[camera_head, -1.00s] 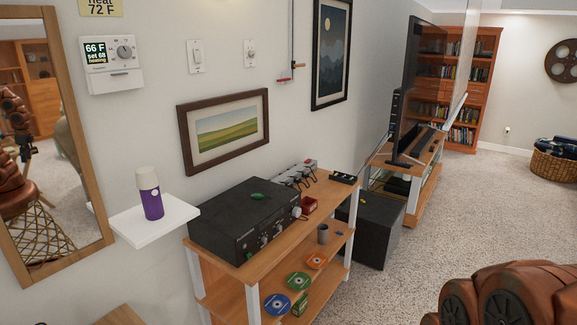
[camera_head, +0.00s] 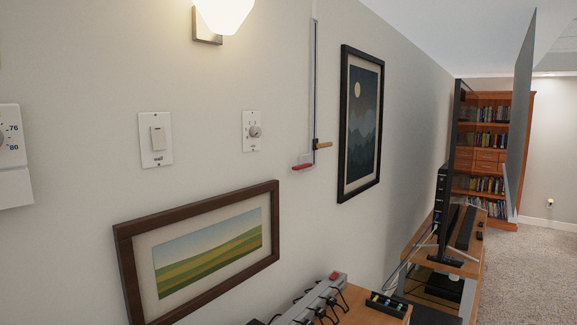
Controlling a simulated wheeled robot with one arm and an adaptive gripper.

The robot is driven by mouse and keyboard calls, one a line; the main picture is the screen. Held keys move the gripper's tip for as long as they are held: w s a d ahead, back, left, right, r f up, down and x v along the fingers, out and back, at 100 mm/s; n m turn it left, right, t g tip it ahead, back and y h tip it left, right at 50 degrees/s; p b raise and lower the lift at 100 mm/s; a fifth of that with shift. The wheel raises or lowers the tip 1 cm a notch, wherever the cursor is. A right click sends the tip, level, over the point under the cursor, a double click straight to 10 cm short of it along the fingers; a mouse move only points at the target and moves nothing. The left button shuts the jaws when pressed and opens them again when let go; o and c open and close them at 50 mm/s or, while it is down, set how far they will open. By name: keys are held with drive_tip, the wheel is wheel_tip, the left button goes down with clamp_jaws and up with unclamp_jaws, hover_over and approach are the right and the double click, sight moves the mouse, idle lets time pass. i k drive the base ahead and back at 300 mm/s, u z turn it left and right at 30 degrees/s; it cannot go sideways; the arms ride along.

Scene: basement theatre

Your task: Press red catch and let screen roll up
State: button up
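The red catch (camera_head: 303,167) sticks out from a small light bracket on the wall, at the foot of a thin vertical rod or track (camera_head: 315,80). A short wooden handle (camera_head: 323,145) juts to the right just above it. The catch is left of the dark-framed mountain picture. A large thin grey panel, seemingly the screen (camera_head: 522,115), hangs nearly edge-on at the right, in front of the bookcase. Its lower edge is well above the carpet. My gripper is not in view.
A framed landscape (camera_head: 210,250), light switch (camera_head: 155,140) and dial plate (camera_head: 251,131) are on the wall. A power strip (camera_head: 310,300) with plugs lies on the wooden shelf below. A TV (camera_head: 443,200) stands on a farther stand. Carpet (camera_head: 530,275) at right looks clear.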

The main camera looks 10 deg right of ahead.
sight(305, 165)
drive_tip(key=z, duration=1.4)
drive_tip(key=i, duration=1.85)
drive_tip(key=u, duration=3.85)
